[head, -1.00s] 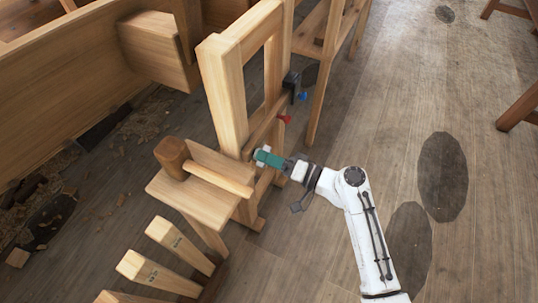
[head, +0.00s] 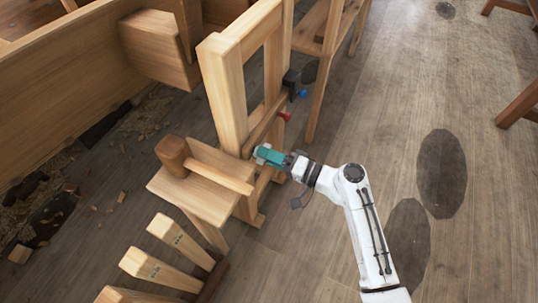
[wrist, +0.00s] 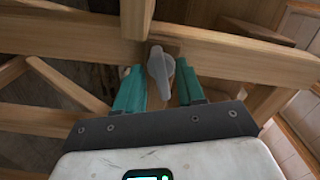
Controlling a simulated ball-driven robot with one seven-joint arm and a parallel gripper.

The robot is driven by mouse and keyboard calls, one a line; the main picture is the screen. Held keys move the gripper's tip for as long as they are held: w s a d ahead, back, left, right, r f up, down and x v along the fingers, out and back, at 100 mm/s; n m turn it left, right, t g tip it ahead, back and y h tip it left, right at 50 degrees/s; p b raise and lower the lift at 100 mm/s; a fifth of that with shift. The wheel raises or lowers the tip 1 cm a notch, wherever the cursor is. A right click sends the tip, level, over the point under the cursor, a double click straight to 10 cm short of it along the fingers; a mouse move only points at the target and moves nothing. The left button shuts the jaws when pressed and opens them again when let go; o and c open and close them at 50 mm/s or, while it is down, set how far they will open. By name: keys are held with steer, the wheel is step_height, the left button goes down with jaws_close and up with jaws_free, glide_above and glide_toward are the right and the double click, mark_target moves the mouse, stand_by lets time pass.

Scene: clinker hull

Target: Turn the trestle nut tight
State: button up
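The trestle nut shows in the wrist view as a grey wing-shaped piece (wrist: 161,70) at the wooden beam of the trestle (wrist: 70,32). My gripper (wrist: 162,78) has green fingers, one on each side of the nut. The fingers are apart, with the nut between their tips; I cannot tell whether they touch it. In the head view my gripper (head: 262,153) reaches the lower part of the upright wooden trestle (head: 228,95) from the right. The nut is hidden there.
A wooden mallet (head: 174,154) lies on a small wooden stand (head: 200,203) left of my gripper. Red (head: 285,116) and blue (head: 303,93) knobs are above it on the frame. Several wooden wedges (head: 160,268) stand at lower left.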

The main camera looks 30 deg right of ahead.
steer(key=v, duration=1.1)
steer(key=shift+p, duration=0.3)
steer(key=shift+w+d+r, duration=0.1)
steer(key=shift+w+d, duration=0.05)
steer(key=x, duration=1.1)
steer(key=shift+b, duration=0.35)
jaws_close()
